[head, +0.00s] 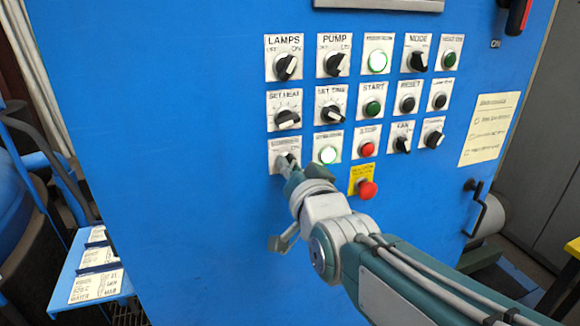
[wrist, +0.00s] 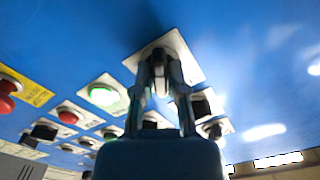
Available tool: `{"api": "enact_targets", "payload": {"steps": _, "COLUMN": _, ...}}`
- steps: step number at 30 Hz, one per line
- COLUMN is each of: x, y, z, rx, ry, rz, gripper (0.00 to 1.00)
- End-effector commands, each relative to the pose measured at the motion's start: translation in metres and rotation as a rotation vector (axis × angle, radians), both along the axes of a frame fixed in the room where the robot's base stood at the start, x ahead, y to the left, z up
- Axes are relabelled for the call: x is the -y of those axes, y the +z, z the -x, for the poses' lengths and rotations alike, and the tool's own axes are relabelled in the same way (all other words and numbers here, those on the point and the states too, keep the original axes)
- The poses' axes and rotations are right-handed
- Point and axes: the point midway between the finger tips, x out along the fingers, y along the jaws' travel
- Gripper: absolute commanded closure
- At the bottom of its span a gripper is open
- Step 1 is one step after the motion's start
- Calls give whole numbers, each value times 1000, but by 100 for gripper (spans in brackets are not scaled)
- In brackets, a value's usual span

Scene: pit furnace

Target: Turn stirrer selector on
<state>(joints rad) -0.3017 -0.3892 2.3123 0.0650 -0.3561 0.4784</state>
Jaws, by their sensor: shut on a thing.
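A selector knob on a white plate (head: 277,146) sits at the lower left of the blue panel's control grid. The small label on it is too blurred to read. My gripper (head: 289,166) reaches it from the lower right and covers much of the knob. In the wrist view, both fingers of my gripper (wrist: 159,66) close around the dark knob in front of its white plate (wrist: 189,66). The gripper is shut on this knob. The knob's pointer is mostly hidden, so I cannot tell its exact position.
A red mushroom button (head: 367,189) on a yellow plate sticks out close to my arm. LAMPS (head: 286,67) and SET HEAT (head: 288,119) knobs are above. The panel's left side is bare.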

Motion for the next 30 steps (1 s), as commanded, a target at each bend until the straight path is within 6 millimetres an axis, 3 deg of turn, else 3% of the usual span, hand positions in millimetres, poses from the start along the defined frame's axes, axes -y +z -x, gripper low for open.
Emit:
{"api": "enact_targets", "payload": {"steps": 3, "x": -1, "y": -7, "z": 0, "rx": -17, "ry": 1, "rz": 5, "gripper": 100}}
{"api": "enact_targets", "payload": {"steps": 4, "x": -1, "y": -7, "z": 0, "rx": -17, "ry": 1, "rz": 5, "gripper": 78}}
{"api": "enact_targets", "payload": {"steps": 6, "x": 0, "y": -7, "z": 0, "rx": -16, "ry": 1, "rz": 5, "gripper": 49}}
{"api": "enact_targets", "payload": {"steps": 20, "x": 1, "y": -1, "z": 5, "rx": -4, "ry": 0, "rz": 2, "gripper": 49}}
{"api": "enact_targets", "payload": {"steps": 30, "x": 14, "y": -1, "z": 50, "rx": -3, "ry": 1, "rz": 1, "gripper": 49}}
